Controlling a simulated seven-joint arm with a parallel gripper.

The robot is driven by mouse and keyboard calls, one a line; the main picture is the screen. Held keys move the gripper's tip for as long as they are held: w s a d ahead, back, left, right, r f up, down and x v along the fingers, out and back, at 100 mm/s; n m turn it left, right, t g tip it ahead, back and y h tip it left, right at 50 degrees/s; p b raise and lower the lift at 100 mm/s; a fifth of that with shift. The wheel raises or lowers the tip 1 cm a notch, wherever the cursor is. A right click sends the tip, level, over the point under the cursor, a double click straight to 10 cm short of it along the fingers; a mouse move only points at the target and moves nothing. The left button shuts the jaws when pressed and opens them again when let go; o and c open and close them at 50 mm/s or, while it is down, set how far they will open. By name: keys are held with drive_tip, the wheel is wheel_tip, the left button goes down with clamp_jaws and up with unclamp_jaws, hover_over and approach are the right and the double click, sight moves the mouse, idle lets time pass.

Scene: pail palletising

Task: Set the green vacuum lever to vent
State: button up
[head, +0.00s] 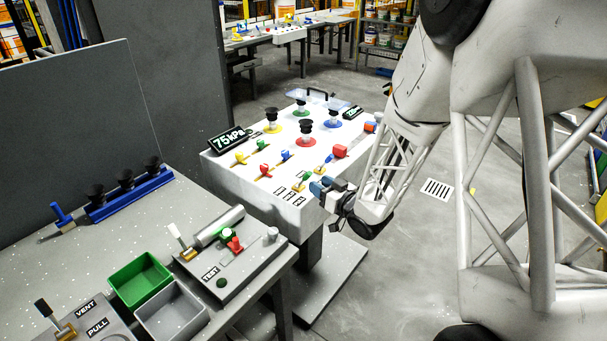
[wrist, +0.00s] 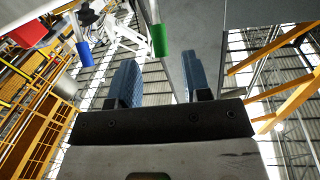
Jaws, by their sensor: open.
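A lever with a green grip (head: 306,177) stands on the front right part of the white console (head: 225,172). In the wrist view, the green grip (wrist: 159,40) hangs from a thin rod just beyond my fingertips, between their lines. My gripper (head: 326,188) is at the console's front right edge, close to the green grip. Its two blue fingers (wrist: 158,68) are apart and nothing is held between them. I cannot tell whether either finger touches the grip. The small labels by the lever are too small to read, so its setting is unclear.
The console has several other levers, suction cups and a 75 kPa display (head: 232,137). A grey bench (head: 75,215) with a green bin (head: 140,281) stands front left.

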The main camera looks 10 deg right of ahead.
sight(304, 179)
drive_tip(key=shift+x, duration=3.85)
clamp_jaws()
